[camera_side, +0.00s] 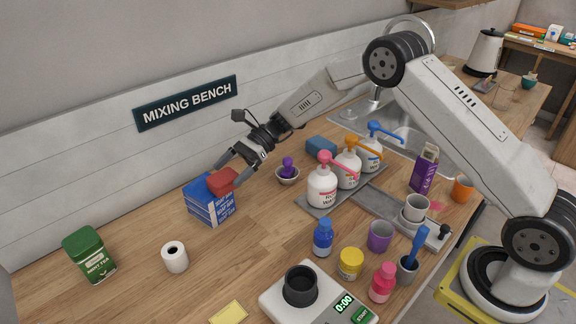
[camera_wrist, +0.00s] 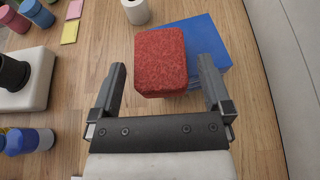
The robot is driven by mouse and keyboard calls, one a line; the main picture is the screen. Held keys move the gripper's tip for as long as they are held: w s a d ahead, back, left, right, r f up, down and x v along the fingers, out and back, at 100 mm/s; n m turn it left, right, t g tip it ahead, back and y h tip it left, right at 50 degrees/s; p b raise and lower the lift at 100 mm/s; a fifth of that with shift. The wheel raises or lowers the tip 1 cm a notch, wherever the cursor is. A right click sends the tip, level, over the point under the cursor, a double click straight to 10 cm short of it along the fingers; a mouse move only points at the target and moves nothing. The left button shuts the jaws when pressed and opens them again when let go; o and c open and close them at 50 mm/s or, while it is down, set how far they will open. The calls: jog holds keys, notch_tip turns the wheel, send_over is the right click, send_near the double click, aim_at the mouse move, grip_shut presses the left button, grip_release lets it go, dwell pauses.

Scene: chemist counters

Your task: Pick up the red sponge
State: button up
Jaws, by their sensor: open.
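The red sponge (camera_side: 222,182) lies on top of a blue box (camera_side: 209,208) with white lettering, near the wall. In the wrist view the red sponge (camera_wrist: 160,61) is a rounded block, with the blue box (camera_wrist: 205,40) under it and showing to its right. My gripper (camera_side: 233,174) is at the sponge in the side view, fingers pointing down and left. In the wrist view my gripper (camera_wrist: 163,78) is open, with one finger on each side of the sponge's near end. Whether a finger touches the sponge is unclear.
A white paper roll (camera_side: 174,257) and a green tea tin (camera_side: 89,254) stand to the left. A small bowl with a purple item (camera_side: 287,172) is right of my gripper. Pump bottles (camera_side: 323,188) stand farther right. A scale (camera_side: 318,295) is at the front.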

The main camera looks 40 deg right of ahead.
jog(key=shift+x, duration=1.35)
jog(key=c, duration=1.2)
jog(key=shift+c, duration=0.2)
jog(key=shift+r, duration=0.15)
jog(key=shift+r, duration=0.9)
jog(key=s+d+r, duration=0.3)
jog(key=s+r, duration=0.8)
jog(key=s, duration=0.2)
jog(key=shift+s+d, duration=0.25)
jog(key=shift+s, duration=0.05)
